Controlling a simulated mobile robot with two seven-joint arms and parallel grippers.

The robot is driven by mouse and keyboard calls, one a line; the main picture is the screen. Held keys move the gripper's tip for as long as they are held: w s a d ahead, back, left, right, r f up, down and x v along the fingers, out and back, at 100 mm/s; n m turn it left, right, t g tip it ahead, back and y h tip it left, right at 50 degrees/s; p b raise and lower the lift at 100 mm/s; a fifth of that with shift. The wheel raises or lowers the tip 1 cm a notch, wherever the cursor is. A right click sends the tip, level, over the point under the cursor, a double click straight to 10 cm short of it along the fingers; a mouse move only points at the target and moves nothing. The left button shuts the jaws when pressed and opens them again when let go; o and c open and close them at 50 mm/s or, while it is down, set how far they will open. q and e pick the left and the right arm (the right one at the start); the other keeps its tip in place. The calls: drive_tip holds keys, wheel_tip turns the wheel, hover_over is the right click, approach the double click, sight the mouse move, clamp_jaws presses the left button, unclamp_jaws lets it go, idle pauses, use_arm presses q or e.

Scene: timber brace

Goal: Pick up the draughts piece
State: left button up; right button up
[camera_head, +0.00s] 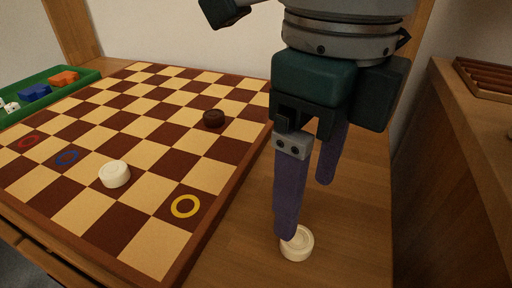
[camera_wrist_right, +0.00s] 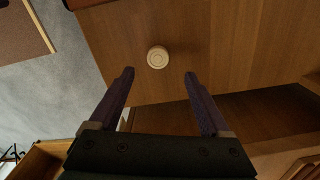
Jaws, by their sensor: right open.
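A cream draughts piece (camera_head: 297,244) lies flat on the wooden table, right of the checkered board (camera_head: 152,250). It also shows in the right wrist view (camera_wrist_right: 158,57), ahead of the fingertips and roughly between their lines. My right gripper (camera_head: 306,211) is open and empty, its purple fingers pointing down. In the head view the nearer fingertip overlaps the piece's upper left edge; I cannot tell whether it touches. The right wrist view shows the gripper's open fingers (camera_wrist_right: 158,73) with a gap before the piece. Another cream piece (camera_head: 114,174) and a dark piece (camera_head: 214,118) sit on the board.
The board carries yellow (camera_head: 186,206), blue (camera_head: 66,158) and red (camera_head: 27,142) ring marks. A green tray (camera_head: 84,77) with coloured items stands at the far left. A wooden cabinet (camera_head: 463,150) with a slatted rack (camera_head: 487,75) stands at the right. The table around the off-board piece is clear.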

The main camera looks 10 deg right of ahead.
sight(296, 237)
wheel_tip(296, 237, down, 2)
drive_tip(key=shift+s+f, duration=0.1)
drive_tip(key=shift+f, duration=0.1)
drive_tip(key=f+b, duration=0.1)
drive_tip(key=f, duration=0.1)
drive_tip(key=f+b, duration=0.1)
drive_tip(key=f, duration=0.1)
drive_tip(key=shift+a+f, duration=0.2)
drive_tip(key=shift+f, duration=0.2)
drive_tip(key=c, duration=0.3)
clamp_jaws()
